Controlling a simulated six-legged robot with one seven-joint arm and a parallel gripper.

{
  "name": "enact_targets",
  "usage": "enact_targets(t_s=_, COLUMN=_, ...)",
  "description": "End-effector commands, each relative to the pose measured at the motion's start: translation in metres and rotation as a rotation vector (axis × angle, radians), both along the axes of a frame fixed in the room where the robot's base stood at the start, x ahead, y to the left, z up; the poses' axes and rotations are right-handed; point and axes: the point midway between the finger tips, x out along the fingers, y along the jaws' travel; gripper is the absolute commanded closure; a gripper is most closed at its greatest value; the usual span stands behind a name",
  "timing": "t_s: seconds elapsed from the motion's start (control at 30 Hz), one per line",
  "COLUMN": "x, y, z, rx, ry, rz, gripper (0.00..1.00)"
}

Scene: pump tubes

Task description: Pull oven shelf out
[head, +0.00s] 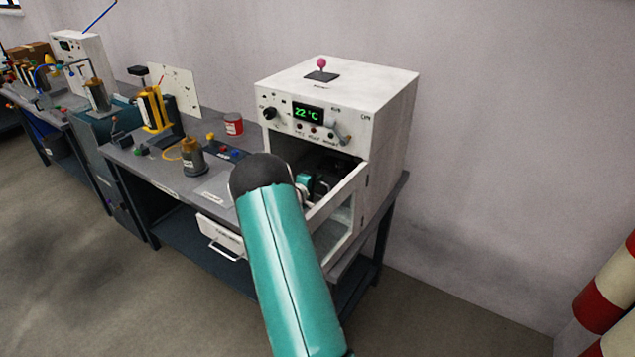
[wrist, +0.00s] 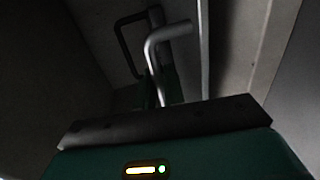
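The white oven (head: 385,130) stands on the right end of the bench with its front opening uncovered. My teal arm reaches into it, and my dark gripper (head: 325,180) is inside the opening, partly hidden by the arm. In the wrist view, my gripper body (wrist: 160,120) fills the bottom edge. A bent light grey metal bar (wrist: 168,33), which looks like a handle, rises just beyond it. A darker bent bar (wrist: 122,30) is behind and to the left. The shelf surface cannot be made out in the dark interior. The fingertips are not clear, so I cannot tell whether they grip anything.
The oven door (head: 335,205) is open and juts out beside my arm. A display reads 22 °C (head: 308,115). A red can (head: 233,124) and a brass-coloured vessel (head: 193,157) stand on the bench to the left. Red-and-white striped posts (head: 605,305) are at far right.

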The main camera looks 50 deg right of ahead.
Motion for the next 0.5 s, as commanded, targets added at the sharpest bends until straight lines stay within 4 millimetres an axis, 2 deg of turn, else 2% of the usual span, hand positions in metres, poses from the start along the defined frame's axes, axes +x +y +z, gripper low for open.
enact_targets(t_s=0.27, x=0.000, y=0.002, z=0.000, rx=0.000, ry=0.000, rz=0.000, gripper=1.00)
enact_targets(t_s=0.37, x=-0.001, y=0.008, z=0.000, rx=0.000, ry=0.000, rz=0.000, gripper=1.00)
enact_targets(t_s=0.5, x=-0.002, y=0.025, z=0.001, rx=0.001, ry=0.000, rz=0.001, gripper=1.00)
